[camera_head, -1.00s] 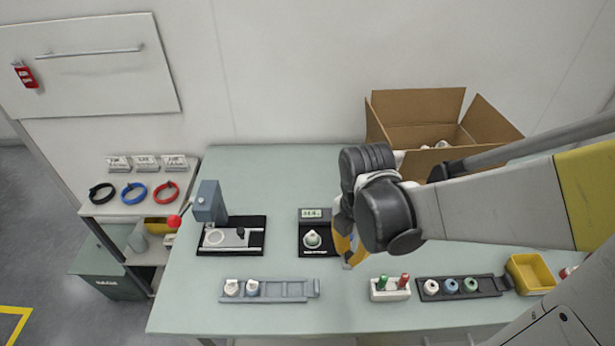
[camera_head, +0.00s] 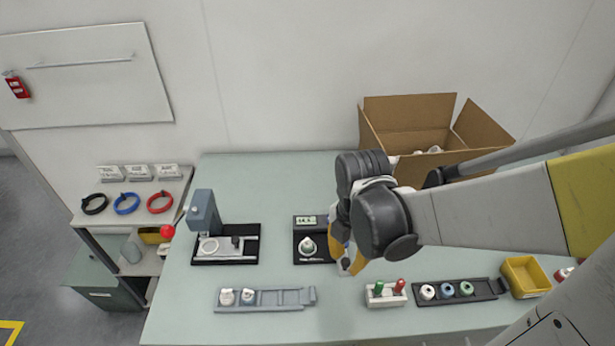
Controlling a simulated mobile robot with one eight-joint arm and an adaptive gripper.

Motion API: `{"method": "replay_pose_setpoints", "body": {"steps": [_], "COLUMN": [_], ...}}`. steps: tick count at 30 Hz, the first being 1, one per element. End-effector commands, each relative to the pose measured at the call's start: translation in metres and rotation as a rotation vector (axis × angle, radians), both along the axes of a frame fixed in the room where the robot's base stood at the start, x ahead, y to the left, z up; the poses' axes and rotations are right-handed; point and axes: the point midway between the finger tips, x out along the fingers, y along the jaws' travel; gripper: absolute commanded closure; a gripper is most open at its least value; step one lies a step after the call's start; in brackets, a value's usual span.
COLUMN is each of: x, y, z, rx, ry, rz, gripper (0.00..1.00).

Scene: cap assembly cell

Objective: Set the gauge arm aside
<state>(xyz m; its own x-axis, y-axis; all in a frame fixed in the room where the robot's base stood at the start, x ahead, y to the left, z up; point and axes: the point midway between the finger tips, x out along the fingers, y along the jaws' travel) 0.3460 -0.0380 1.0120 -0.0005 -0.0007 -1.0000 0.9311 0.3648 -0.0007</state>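I cannot tell for certain which part is the gauge arm. A black station with a small digital display (camera_head: 309,221) stands mid-bench, with a white and green capped piece (camera_head: 307,246) on it. A grey press-like fixture (camera_head: 204,211) with a red-knobbed lever (camera_head: 167,232) stands to its left on a black base (camera_head: 225,259). My gripper (camera_head: 350,264), with yellow fingers, points down just right of the display station. It appears apart from the station. My wrist hides part of the fingers, so whether they are open is unclear. I see nothing held.
Along the front of the bench (camera_head: 170,315) are a grey rack (camera_head: 284,298) with two white pieces, a white block (camera_head: 386,299) with green and red pegs, a dark rack (camera_head: 490,290) and a yellow bin (camera_head: 525,277). An open cardboard box (camera_head: 402,115) stands behind my arm.

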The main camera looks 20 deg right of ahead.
Motion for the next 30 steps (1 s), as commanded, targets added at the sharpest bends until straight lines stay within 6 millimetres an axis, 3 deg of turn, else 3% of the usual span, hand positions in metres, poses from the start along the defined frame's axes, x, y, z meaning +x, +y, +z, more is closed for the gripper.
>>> {"method": "replay_pose_setpoints", "body": {"steps": [5,18,24,30], "x": [0.000,0.000,-0.001,0.000], "y": [0.000,0.000,0.000,0.000], "z": [0.018,0.100,0.117,0.119], "rx": [0.000,0.000,0.000,0.000], "ry": [0.000,0.000,0.000,0.000], "rz": [0.000,0.000,0.000,0.000], "gripper": [0.72,0.72,0.72,0.72]}}
